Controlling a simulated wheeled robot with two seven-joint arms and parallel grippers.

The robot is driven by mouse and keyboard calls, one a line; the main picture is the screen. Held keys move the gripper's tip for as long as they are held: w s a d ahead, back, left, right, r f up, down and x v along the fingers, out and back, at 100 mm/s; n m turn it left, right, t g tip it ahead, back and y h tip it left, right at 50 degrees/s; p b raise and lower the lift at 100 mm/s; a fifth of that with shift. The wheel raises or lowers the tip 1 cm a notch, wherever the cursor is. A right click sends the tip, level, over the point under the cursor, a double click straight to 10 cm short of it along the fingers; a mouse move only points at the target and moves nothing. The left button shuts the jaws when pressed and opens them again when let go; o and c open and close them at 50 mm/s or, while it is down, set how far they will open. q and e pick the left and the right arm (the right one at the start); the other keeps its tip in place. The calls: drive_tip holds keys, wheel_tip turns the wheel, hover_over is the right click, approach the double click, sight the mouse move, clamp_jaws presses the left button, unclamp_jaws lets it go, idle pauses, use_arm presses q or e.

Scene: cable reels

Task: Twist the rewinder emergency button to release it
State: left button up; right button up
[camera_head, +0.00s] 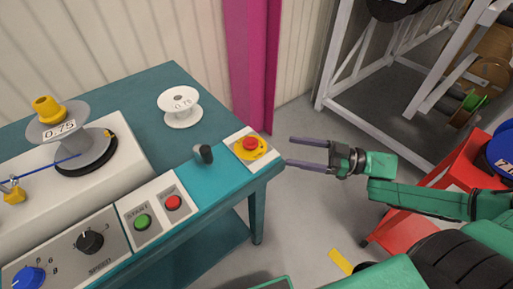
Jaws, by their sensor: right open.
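The emergency button (250,143) is a red knob on a yellow round base, set on a white plate at the right corner of the teal rewinder table (180,81). My right gripper (289,151) comes in from the right. Its two long grey fingers are spread apart and point left toward the button. The fingertips are a short way to the right of the button, with nothing between them. In this view they look apart from it. My left gripper is not in view.
A black lever (204,154) stands left of the button. A white spool (180,107) and a reel labelled 0.75 (62,128) are farther left. The control panel has green (142,222) and red (173,202) buttons. A metal rack (345,93) and red cart (463,167) stand at right.

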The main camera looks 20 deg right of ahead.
sight(258, 144)
drive_tip(key=b+x, duration=0.1)
drive_tip(key=x, duration=0.1)
drive_tip(key=b+x, duration=0.1)
drive_tip(key=x, duration=0.1)
drive_tip(key=b+x, duration=0.1)
drive_tip(key=x, duration=0.1)
drive_tip(key=shift+w+f+b, duration=0.3)
drive_tip(key=shift+f+b, duration=0.05)
drive_tip(key=x, duration=0.4)
drive_tip(key=shift+a+r+b, duration=0.2)
drive_tip(key=shift+r+b, duration=0.05)
drive_tip(key=shift+b, duration=0.1)
drive_tip(key=shift+w+a, duration=0.25)
drive_tip(key=shift+a, duration=0.1)
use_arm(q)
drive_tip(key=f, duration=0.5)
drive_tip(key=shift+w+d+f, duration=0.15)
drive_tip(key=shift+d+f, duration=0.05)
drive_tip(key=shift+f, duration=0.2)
